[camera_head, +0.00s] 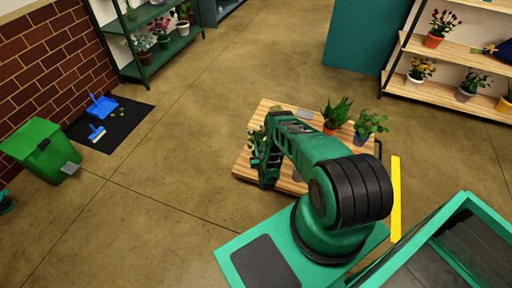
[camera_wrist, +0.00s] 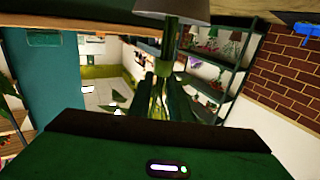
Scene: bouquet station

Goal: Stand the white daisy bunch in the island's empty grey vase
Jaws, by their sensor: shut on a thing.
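My gripper (camera_head: 262,168) is over the left part of the wooden island and largely hidden by my arm. In the wrist view my gripper (camera_wrist: 163,95) is shut on green stems of the daisy bunch (camera_wrist: 160,105). Small pale blooms of the bunch show beside the gripper in the head view (camera_head: 256,135). The wrist picture is upside down. At its top a grey vase (camera_wrist: 172,9) shows, and the stems run to its mouth. I cannot tell how deep they reach inside.
The wooden island (camera_head: 243,169) also bears a potted green plant (camera_head: 336,114) and a blue pot of flowers (camera_head: 368,124) at its right. A green bin (camera_head: 38,147) and blue dustpan (camera_head: 101,106) are on the floor at left. Shelves stand behind. Floor around the island is clear.

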